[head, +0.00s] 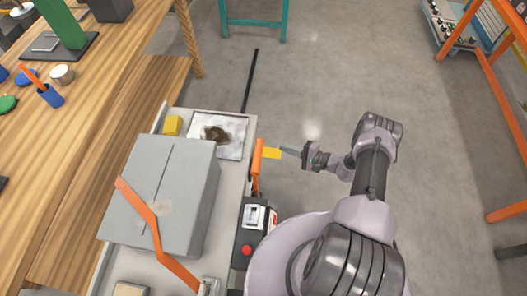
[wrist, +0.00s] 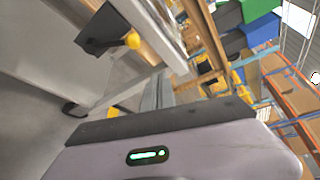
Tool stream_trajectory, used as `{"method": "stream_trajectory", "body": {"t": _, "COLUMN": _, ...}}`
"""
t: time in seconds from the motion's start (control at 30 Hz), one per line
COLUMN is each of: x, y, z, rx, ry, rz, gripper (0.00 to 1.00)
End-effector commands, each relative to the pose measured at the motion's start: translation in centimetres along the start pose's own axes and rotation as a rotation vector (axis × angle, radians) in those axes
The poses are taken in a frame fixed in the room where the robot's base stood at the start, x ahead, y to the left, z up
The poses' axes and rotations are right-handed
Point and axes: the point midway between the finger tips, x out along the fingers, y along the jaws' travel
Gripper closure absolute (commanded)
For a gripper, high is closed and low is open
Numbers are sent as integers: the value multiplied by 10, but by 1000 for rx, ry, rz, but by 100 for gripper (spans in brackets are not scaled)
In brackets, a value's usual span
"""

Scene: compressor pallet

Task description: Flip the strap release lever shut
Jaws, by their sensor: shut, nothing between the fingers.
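An orange strap (head: 155,228) runs over the grey box (head: 140,205). A metal fitting (head: 209,287), partly cut off by the lower picture edge, sits at the strap's lower end. I cannot tell whether it is the release lever or how it stands.
The cart (head: 230,190) also bears a tray with a dark patch (head: 215,134) and a yellow block (head: 172,125). A control box with a red button (head: 247,250) is at its right side. A wooden bench (head: 100,95) stands left. The floor (head: 330,80) ahead is largely clear.

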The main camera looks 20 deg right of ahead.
Motion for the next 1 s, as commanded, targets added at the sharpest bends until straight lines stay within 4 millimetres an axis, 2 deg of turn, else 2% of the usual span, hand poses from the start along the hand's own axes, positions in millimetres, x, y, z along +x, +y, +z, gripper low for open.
{"method": "stream_trajectory", "body": {"t": 0.03, "x": -2, "y": 20, "z": -1, "rx": 11, "ry": 27, "rz": -21, "gripper": 100}}
{"method": "stream_trajectory", "body": {"t": 0.1, "x": -4, "y": 36, "z": -2, "rx": 15, "ry": 56, "rz": -42, "gripper": 100}}
{"method": "stream_trajectory", "body": {"t": 0.17, "x": -5, "y": 42, "z": -3, "rx": 16, "ry": 69, "rz": -52, "gripper": 100}}
{"method": "stream_trajectory", "body": {"t": 0.47, "x": -5, "y": 45, "z": -2, "rx": 16, "ry": 72, "rz": -54, "gripper": 100}}
{"method": "stream_trajectory", "body": {"t": 0.57, "x": 1, "y": 45, "z": -3, "rx": 16, "ry": 70, "rz": -53, "gripper": 100}}
{"method": "stream_trajectory", "body": {"t": 0.67, "x": 17, "y": 46, "z": -4, "rx": 15, "ry": 68, "rz": -52, "gripper": 100}}
{"method": "stream_trajectory", "body": {"t": 1.0, "x": 92, "y": 43, "z": -9, "rx": 15, "ry": 67, "rz": -52, "gripper": 100}}
